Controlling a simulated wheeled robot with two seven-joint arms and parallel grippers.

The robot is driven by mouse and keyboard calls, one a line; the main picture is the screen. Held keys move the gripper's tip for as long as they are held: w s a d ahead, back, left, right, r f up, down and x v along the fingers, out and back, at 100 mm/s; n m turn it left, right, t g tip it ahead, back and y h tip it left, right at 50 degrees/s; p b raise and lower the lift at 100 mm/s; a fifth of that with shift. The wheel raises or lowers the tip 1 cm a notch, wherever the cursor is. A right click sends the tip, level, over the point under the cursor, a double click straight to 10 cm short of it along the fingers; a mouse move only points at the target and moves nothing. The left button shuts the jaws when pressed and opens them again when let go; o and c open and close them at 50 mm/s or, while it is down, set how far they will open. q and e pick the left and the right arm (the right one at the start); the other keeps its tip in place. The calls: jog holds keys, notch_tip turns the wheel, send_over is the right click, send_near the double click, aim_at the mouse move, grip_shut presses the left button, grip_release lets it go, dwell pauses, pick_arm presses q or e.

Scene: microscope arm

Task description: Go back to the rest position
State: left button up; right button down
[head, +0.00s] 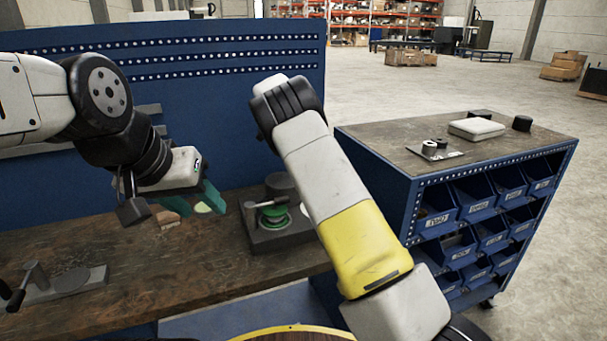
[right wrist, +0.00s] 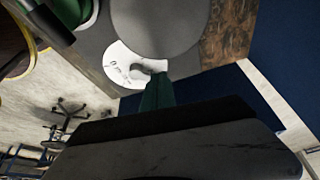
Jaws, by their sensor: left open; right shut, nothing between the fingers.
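My left gripper (head: 200,204) is open above the wooden workbench (head: 170,265) in the head view. One teal finger shows clearly. A small brown block and a pale green round piece (head: 204,207) show beside and below its fingers. In the head view my right arm rises from the lower right, and its gripper is not visible there. In the right wrist view the green fingers of my right gripper (right wrist: 158,92) are shut with nothing seen between them. They appear in front of a white round piece (right wrist: 130,65) with dark writing; I cannot tell if they touch it.
A dark fixture (head: 278,238) with green discs stands on the bench, partly behind my right arm. A lever fixture (head: 60,285) sits at the front left. A blue perforated panel (head: 230,95) backs the bench. A blue bin cabinet (head: 400,190) stands right, with open floor beyond.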

jog(key=v, duration=0.5)
jog(key=shift+w+r, duration=0.1)
jog(key=shift+r, duration=0.2)
jog(key=s+d+r+n+t+y, duration=0.1)
jog(key=s+d+r+n+y, duration=0.2)
jog(key=s+d+r, duration=0.4)
jog(key=s+d+r+n+t+y, duration=0.1)
jog(key=s+d+r+n+y, duration=0.15)
jog(key=s+d+r, duration=0.45)
jog(key=s+a+f+n+t, duration=0.1)
jog(key=s+n, duration=0.4)
jog(key=s, duration=0.8)
jog(key=s+a+f+n+t+y, duration=0.1)
jog(key=s+n, duration=0.5)
jog(key=s, duration=0.8)
jog(key=shift+s+a+f+t, duration=0.15)
jog(key=shift+a+f+t, duration=0.65)
jog(key=shift+f, duration=0.1)
